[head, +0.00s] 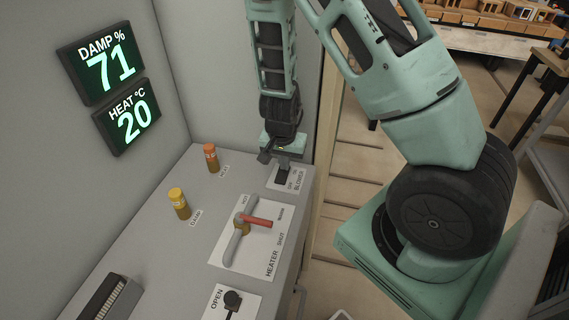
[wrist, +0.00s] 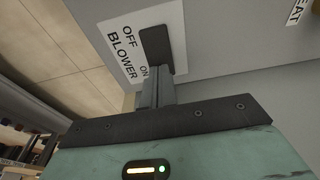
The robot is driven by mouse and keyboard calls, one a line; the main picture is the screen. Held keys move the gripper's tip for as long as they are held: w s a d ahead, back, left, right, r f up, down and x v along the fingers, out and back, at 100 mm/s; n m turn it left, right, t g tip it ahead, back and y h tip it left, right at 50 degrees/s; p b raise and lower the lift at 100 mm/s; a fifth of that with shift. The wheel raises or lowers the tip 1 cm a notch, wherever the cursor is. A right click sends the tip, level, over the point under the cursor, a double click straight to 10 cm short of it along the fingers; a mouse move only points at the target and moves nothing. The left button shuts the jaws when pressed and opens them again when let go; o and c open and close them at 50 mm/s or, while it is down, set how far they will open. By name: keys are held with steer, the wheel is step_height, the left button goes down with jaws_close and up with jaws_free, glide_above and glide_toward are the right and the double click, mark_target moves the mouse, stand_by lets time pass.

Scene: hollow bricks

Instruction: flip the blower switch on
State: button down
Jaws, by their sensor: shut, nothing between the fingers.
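The blower switch (head: 283,176) is a small dark switch on a white plate labelled OFF, ON and BLOWER, at the far right corner of the grey panel. It also shows in the wrist view (wrist: 155,48), beside the OFF and ON words. My gripper (head: 281,160) is shut and empty, pointing down at the plate. In the wrist view my shut fingers (wrist: 156,84) reach the ON end of the switch; I cannot tell whether they touch it. Which way the switch is set is not clear.
The heater handle (head: 260,221) with a red grip stands nearer on the panel. An orange-capped knob (head: 211,158) and a yellow-capped knob (head: 179,203) stand left. A black knob (head: 232,299) marked OPEN is in front. Displays read damp 71 (head: 110,66) and heat 20 (head: 133,120).

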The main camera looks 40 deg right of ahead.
mark_target(281, 181)
steer(key=shift+w+d, duration=0.1)
stand_by(0.3)
steer(key=shift+f+g+y, duration=0.25)
steer(key=shift+g+y, duration=0.05)
steer(key=shift+s+a+r, duration=0.2)
steer(key=shift+s+a, duration=0.25)
steer(key=shift+a, duration=0.25)
steer(key=shift+p, duration=0.3)
steer(key=shift+r+p, duration=0.6)
steer(key=shift+r, duration=0.05)
step_height(281, 181, up, 12)
steer(key=s+a+p, duration=0.1)
steer(key=a+p, duration=0.1)
steer(key=p, duration=0.2)
steer(key=shift+s+r+p, duration=0.15)
steer(key=shift+r+p, duration=0.1)
steer(key=shift+p, duration=0.05)
